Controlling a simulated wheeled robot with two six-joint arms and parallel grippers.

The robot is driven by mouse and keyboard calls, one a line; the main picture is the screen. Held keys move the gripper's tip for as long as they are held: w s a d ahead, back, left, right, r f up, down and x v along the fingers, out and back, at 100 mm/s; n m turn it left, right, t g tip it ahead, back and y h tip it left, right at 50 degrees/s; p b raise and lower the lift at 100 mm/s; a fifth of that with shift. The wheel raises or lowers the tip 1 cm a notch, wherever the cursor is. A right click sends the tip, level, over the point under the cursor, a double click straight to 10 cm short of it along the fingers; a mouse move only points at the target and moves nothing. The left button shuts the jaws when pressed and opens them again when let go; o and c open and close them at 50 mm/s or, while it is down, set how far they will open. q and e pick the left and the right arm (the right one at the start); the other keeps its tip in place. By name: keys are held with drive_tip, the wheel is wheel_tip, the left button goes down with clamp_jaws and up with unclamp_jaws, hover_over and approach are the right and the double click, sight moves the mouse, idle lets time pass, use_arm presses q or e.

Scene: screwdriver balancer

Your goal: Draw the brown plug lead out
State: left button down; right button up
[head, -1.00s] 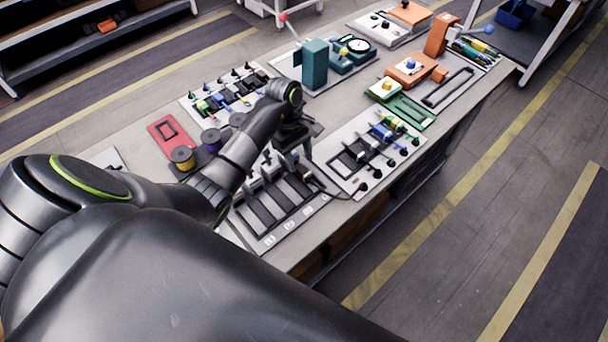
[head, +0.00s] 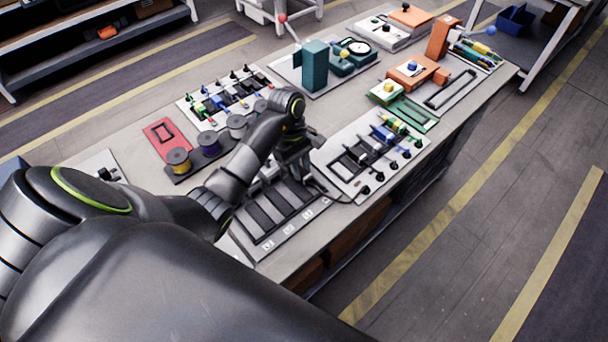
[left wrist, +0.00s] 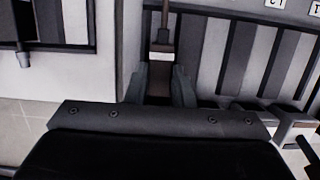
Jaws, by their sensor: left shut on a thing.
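In the left wrist view the brown plug (left wrist: 159,87) sits between the two fingers of my left gripper (left wrist: 160,80). A pale band shows just beyond the fingers, and a thin brown lead (left wrist: 164,22) runs up from it in the picture. My left gripper is shut on the brown plug. In the head view my left gripper (head: 294,168) points down over the far right end of the slotted panel (head: 262,218), and its fingertips and the plug are hard to make out. A dark lead (head: 328,192) curves out to the right of it. My right gripper is not in view.
To the right lies a white panel (head: 351,187) with coloured plugs and black knobs. Spools (head: 178,160) and a red frame (head: 166,134) are left of my arm. A teal block (head: 315,65) stands farther back. The bench's front edge is close to the slotted panel.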

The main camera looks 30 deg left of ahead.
use_arm(q)
drive_tip(key=shift+d, duration=0.15)
drive_tip(key=shift+s+d, duration=0.15)
drive_tip(key=shift+d, duration=0.1)
drive_tip(key=shift+s+d, duration=0.3)
drive_tip(key=shift+d, duration=0.5)
drive_tip(key=c, duration=1.2)
unclamp_jaws()
drive_tip(key=shift+c, duration=0.2)
drive_tip(key=shift+d+p+v, duration=0.15)
drive_tip(key=shift+p+v, duration=0.3)
drive_tip(key=shift+v, duration=0.25)
drive_tip(key=shift+d+p+v, duration=0.15)
drive_tip(key=shift+p+v, duration=0.3)
drive_tip(key=shift+v, duration=0.25)
drive_tip(key=shift+s+r+p, duration=0.1)
drive_tip(key=shift+r+p, duration=0.9)
drive_tip(key=shift+r, duration=1.2)
